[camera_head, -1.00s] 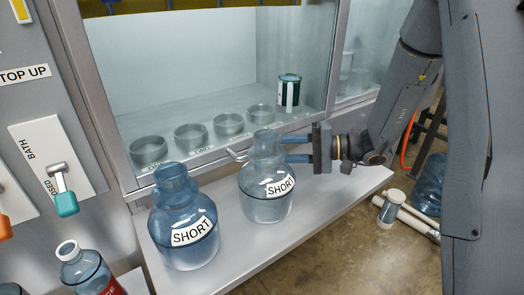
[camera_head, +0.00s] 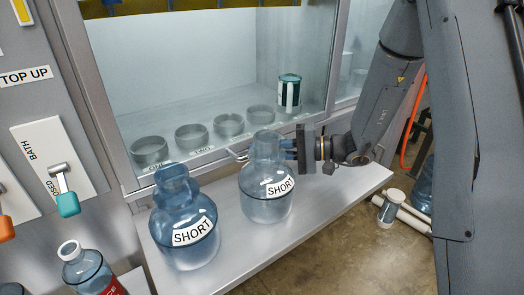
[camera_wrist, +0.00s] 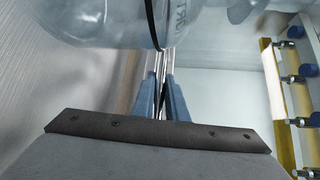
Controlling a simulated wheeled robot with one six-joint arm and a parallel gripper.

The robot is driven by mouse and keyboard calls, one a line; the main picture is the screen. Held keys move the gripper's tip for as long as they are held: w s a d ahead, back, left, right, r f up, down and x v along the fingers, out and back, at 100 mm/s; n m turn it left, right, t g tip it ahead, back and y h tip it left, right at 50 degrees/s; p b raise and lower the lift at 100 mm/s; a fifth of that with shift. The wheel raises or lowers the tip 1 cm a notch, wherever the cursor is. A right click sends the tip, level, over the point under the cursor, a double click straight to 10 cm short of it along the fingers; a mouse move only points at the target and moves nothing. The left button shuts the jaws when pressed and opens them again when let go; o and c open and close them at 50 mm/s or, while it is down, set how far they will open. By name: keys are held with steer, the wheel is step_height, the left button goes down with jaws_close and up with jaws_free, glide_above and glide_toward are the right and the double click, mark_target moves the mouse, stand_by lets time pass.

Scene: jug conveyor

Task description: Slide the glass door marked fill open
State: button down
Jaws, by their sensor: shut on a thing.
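The glass door (camera_head: 210,65) of the cabinet stands behind the bench; no fill mark is readable on it. A silver bar handle (camera_head: 237,155) sticks out near its lower edge and runs behind a jug. My gripper (camera_head: 284,150) is at the right side of that jug, its fingertips partly hidden by it. In the wrist view the blue fingers (camera_wrist: 163,95) are close together with a bright metal bar between them, which looks like the handle. The door looks closed, though its edges are partly out of view.
Two blue jugs marked SHORT, a left one (camera_head: 183,225) and a right one (camera_head: 265,205), stand on the bench (camera_head: 320,205). The right jug is very close to my fingers. Several glass dishes and a green-and-white can (camera_head: 289,92) sit behind the glass. A BATH lever (camera_head: 66,200) is at left.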

step_height(320, 180, up, 37)
steer(key=p, duration=1.2)
steer(key=c, duration=1.8)
jaws_free()
steer(key=shift+o, duration=0.2)
steer(key=shift+d, duration=0.15)
steer(key=b+v, duration=0.2)
steer(key=v, duration=0.5)
steer(key=shift+d, duration=0.3)
steer(key=shift+s+r, duration=0.1)
steer(key=shift+r, duration=0.05)
